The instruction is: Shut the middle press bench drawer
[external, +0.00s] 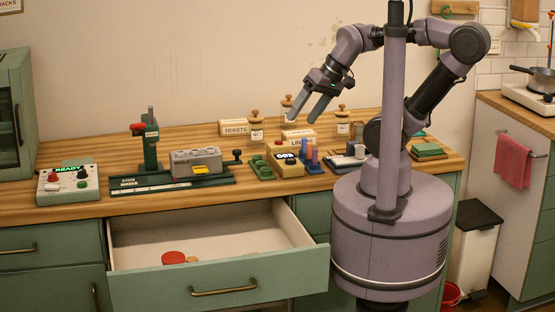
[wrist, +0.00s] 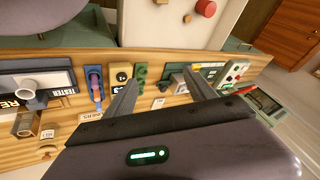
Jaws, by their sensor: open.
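The middle press bench drawer (external: 285,271) is pulled well out from under the wooden counter, with a green front and a pale interior. Its brass bar handle (external: 223,287) runs across the front. A red round object (external: 173,258) and small tan pieces lie inside. In the wrist view the drawer's pale inside (wrist: 150,28) shows at the top, partly cut off; its handle is not visible there. My gripper (external: 304,119) is open and empty, raised above the counter, behind and above the drawer. Its two fingers (wrist: 160,90) are spread apart in the wrist view.
The counter (external: 120,205) carries a READY control box (external: 68,184), a green press (external: 150,140), a grey box (external: 196,162), stamps and jars. My base stands right of the drawer, close to its right end. A bin (external: 477,250) stands farther right.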

